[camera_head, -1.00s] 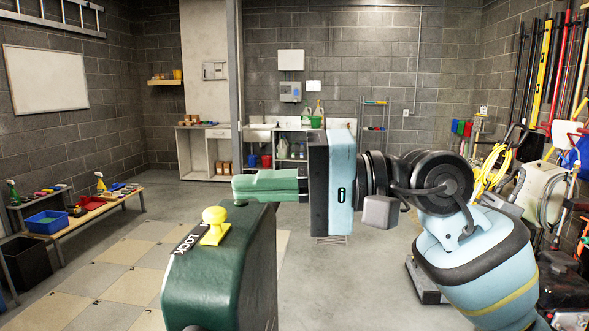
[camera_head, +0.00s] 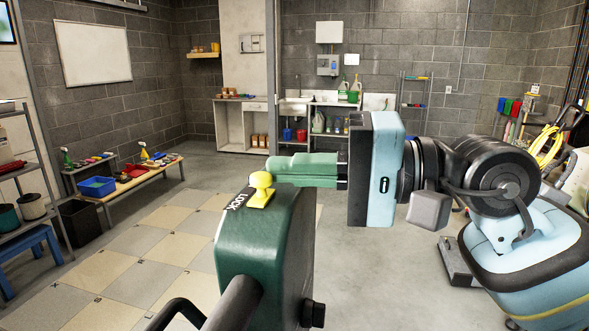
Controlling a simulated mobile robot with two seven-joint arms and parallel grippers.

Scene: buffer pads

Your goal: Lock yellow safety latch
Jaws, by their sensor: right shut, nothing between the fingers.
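The yellow safety latch (camera_head: 261,191) is a small knob on a flat yellow base. It sits on top of a dark green housing (camera_head: 262,250), beside a black label reading LOCK (camera_head: 240,199). My right gripper (camera_head: 279,170) comes in from the right with its green fingers shut and empty. The fingertips are just right of and behind the knob in the picture; I cannot tell whether they touch it. My left gripper is not in view.
Black handle bars (camera_head: 232,303) rise at the bottom in front of the housing. A low bench (camera_head: 152,180) with bins stands at the left, and a metal rack (camera_head: 16,190) at the far left. The tiled floor (camera_head: 160,250) between is clear.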

